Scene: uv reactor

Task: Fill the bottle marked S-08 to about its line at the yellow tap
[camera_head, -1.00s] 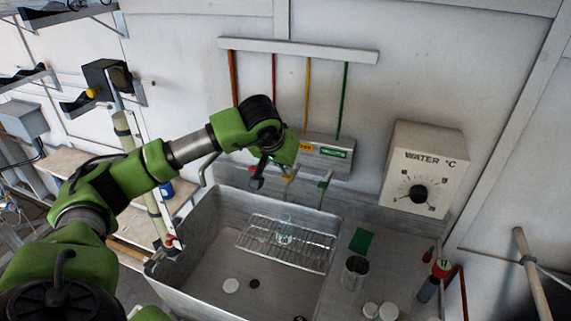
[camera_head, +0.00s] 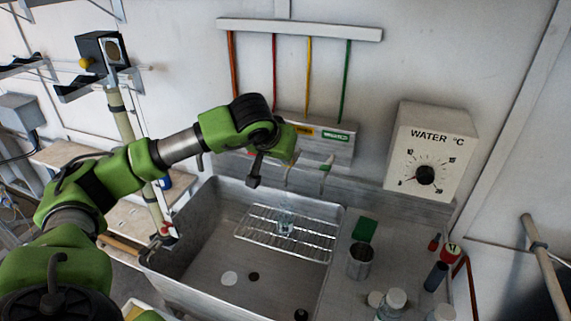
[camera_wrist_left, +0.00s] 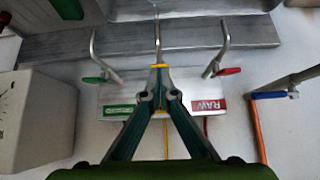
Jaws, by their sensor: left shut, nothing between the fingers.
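A small clear bottle (camera_head: 286,222) stands upright on the wire rack (camera_head: 262,241) in the sink. It looks bluish; its marking, line and fill level are too small to read. The yellow tap's spout (camera_wrist_left: 157,35) is the middle one of three in the left wrist view, with its yellow handle (camera_wrist_left: 159,66) just beyond my fingertips. My left gripper (camera_wrist_left: 158,84) is shut and empty, its tips close to or touching that handle; I cannot tell which. In the head view my left gripper (camera_head: 255,180) hangs over the sink's back edge. My right gripper is out of view.
The green-handled tap (camera_wrist_left: 94,80) and red-handled tap (camera_wrist_left: 229,71) flank the yellow one closely. A metal cup (camera_head: 360,262), green pad (camera_head: 364,229) and clear bottles (camera_head: 392,304) stand on the counter right of the sink. A white disc (camera_head: 229,278) lies on the sink floor.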

